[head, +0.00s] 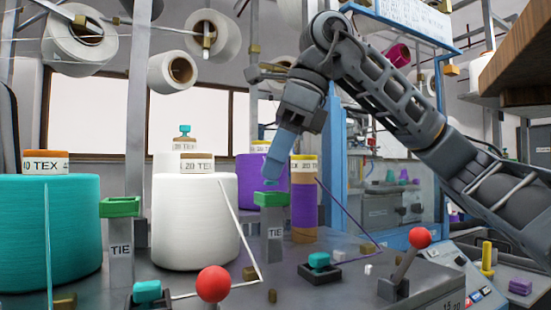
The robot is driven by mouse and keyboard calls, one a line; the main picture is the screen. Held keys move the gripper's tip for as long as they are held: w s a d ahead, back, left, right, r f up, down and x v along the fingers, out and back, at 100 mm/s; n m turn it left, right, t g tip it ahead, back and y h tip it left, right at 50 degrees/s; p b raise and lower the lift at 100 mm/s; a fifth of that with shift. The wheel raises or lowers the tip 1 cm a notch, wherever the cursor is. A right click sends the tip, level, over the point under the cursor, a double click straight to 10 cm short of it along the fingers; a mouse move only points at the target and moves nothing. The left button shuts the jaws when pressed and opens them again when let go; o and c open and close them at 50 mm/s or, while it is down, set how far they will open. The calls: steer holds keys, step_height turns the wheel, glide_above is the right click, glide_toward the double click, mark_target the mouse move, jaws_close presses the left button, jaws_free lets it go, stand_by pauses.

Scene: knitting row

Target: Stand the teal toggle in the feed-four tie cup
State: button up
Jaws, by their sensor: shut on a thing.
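My gripper (274,172) points down above the right tie cup (270,199), a green-rimmed cup on a grey post marked TIE. A small teal-blue piece, apparently the teal toggle (271,182), shows at its fingertips, just over the rim. The jaws are shut on it. Whether it touches or enters the cup cannot be told. Another green-rimmed tie cup (120,207) stands to the left on its own TIE post. No feed number is readable on either cup. Other teal pieces sit in a dark tray (338,275), at the front (147,291) and on top of a rear cone (185,130).
A teal cone (72,235) and a white cone (196,220) stand left of the gripper. A purple-and-orange spool (304,205) is close behind the right cup. Red-knobbed levers (214,284) (420,238) rise at the front. Yarn runs past the right cup.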

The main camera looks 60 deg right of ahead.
steer(key=shift+f+b, duration=1)
steer(key=shift+f, duration=0.25)
stand_by(0.3)
steer(key=o, duration=0.7)
steer(key=shift+s, duration=0.1)
steer(key=shift+o, duration=0.6)
steer(key=shift+r, duration=0.1)
steer(key=shift+o, duration=0.3)
steer(key=v, duration=0.8)
steer(key=shift+r, duration=0.25)
